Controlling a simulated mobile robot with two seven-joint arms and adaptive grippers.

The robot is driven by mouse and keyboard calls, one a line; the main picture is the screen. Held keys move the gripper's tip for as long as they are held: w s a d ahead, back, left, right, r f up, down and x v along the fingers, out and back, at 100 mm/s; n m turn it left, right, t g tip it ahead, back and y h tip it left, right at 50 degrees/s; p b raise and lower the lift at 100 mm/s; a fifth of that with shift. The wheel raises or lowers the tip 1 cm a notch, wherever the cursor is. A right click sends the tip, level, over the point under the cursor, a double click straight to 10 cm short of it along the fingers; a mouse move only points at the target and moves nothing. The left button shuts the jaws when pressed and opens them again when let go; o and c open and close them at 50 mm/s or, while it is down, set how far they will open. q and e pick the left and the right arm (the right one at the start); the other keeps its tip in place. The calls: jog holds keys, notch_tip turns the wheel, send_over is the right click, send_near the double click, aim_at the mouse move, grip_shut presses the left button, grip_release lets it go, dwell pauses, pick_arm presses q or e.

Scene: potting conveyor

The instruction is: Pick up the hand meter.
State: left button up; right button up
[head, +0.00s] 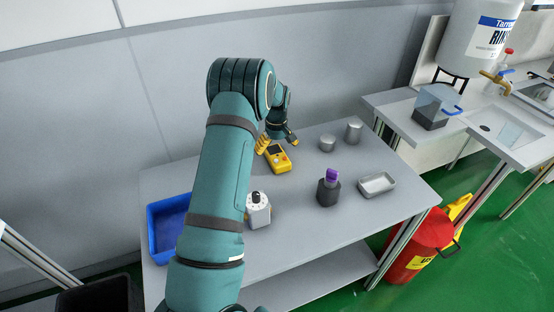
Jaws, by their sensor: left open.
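The hand meter (279,160) is yellow with a dark screen and lies on the grey table, towards its back edge. My left gripper (277,145) is open, with its yellow fingertips at the meter's far end, one to each side of it in the picture. I cannot tell whether the fingers touch the meter. My left arm comes up from the lower left and hides part of the table. My right gripper is not in view.
A white device with a black knob (258,210), a dark holder with a purple-topped item (328,190), a small grey tray (376,185) and two metal cylinders (353,132) stand on the table (310,235). A blue bin (160,235) is at the left. The wall is close behind.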

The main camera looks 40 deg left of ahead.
aim_at(277, 154)
pick_arm(q)
notch_tip(277, 154, down, 4)
jog(key=shift+d+f+b, duration=0.15)
jog(key=shift+f+b, duration=0.05)
jog(key=shift+b, duration=0.25)
jog(key=c, duration=1.4)
jog(key=shift+r, duration=0.1)
